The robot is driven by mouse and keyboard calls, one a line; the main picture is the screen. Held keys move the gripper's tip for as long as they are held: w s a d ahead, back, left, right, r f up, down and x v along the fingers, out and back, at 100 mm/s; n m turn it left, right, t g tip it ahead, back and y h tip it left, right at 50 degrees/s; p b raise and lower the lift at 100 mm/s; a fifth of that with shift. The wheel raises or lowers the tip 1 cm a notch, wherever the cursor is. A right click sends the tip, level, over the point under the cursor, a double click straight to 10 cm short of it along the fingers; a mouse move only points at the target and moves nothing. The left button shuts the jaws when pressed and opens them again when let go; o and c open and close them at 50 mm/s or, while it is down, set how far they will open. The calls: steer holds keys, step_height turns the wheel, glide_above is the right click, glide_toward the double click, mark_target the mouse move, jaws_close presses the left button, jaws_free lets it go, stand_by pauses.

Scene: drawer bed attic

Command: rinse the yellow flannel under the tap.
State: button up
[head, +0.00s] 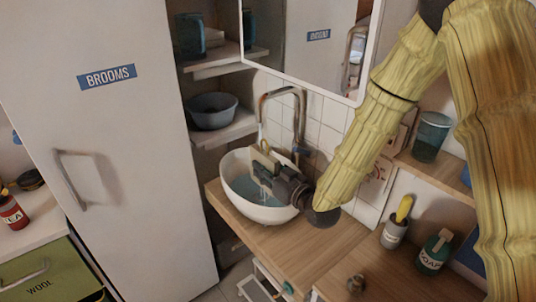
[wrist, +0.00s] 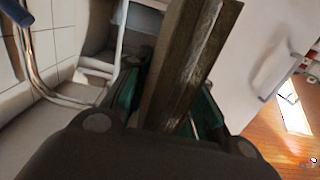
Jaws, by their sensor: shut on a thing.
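The white basin (head: 229,185) stands on the wooden counter, with bluish water in it. The arched metal tap (head: 283,91) rises behind it, and its pipe also shows in the wrist view (wrist: 38,75). My gripper (head: 266,170) is over the basin, below and close to the tap. It is shut on a folded pale yellowish piece, which looks like the yellow flannel (head: 263,157). In the wrist view this piece is a dull olive-brown strip (wrist: 186,65) between the green finger pads. I cannot tell whether water runs from the tap.
A grey pot (head: 394,232) with a yellow thing in it and a green soap bottle (head: 434,252) stand right of the basin. A mirror (head: 302,50) hangs above. The white brooms cupboard (head: 110,150) stands left. A blue-grey bowl (head: 211,112) sits on a shelf.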

mark_target(265, 163)
steer(key=shift+s+a+r+p, duration=0.2)
steer(key=shift+s+r+p, duration=0.15)
steer(key=shift+s+r, duration=1)
steer(key=shift+f, duration=0.2)
